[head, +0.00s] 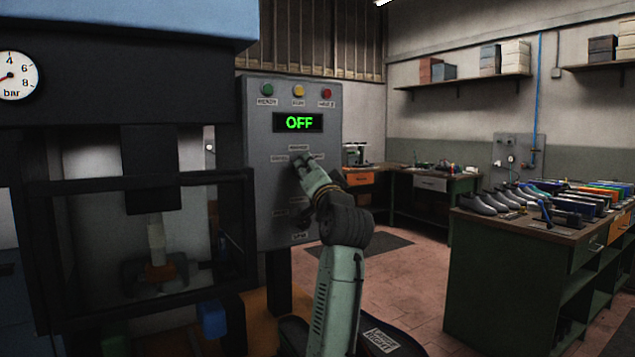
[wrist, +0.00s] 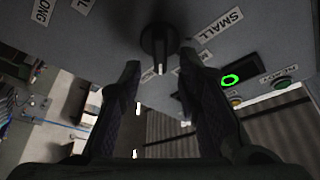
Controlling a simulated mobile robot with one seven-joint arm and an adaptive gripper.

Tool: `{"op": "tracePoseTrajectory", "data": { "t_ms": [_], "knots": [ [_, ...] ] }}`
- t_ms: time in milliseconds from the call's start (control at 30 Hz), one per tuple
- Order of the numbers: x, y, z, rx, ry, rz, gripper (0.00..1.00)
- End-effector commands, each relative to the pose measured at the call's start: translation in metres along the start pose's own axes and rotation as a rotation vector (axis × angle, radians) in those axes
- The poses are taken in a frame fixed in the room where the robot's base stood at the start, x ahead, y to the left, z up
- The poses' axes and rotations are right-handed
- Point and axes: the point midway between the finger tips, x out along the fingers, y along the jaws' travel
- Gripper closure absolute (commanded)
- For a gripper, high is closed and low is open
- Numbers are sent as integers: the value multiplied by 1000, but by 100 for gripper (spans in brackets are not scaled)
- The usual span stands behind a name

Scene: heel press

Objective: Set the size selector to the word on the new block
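The size selector is a black knob (wrist: 157,42) on the grey control panel (head: 262,120). A pale mark on it points down in the wrist view. A label reading SMALL (wrist: 220,25) is to its upper right there; other labels near it are partly hidden by a finger. My gripper (wrist: 162,68) is open, its two fingertips apart on either side of the knob's near end; contact cannot be told. In the head view my gripper (head: 302,162) hides the knob. A pale block (head: 157,240) stands inside the press; no word on it can be read.
The panel's display (head: 298,122) reads OFF, under three coloured lamps. A second knob sits low on the panel, partly behind my arm. The press frame (head: 130,184) is close at left. A green workbench (head: 510,265) with shoes stands at right, with open floor between.

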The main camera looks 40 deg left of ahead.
Motion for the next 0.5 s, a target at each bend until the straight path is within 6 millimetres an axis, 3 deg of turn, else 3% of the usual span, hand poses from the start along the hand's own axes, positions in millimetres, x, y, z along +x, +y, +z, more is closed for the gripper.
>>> {"op": "tracePoseTrajectory", "data": {
  "t_ms": [300,500],
  "knots": [
    [-66,1,0,-1,2,0,69],
    [-96,0,0,-1,0,1,69]
  ]
}}
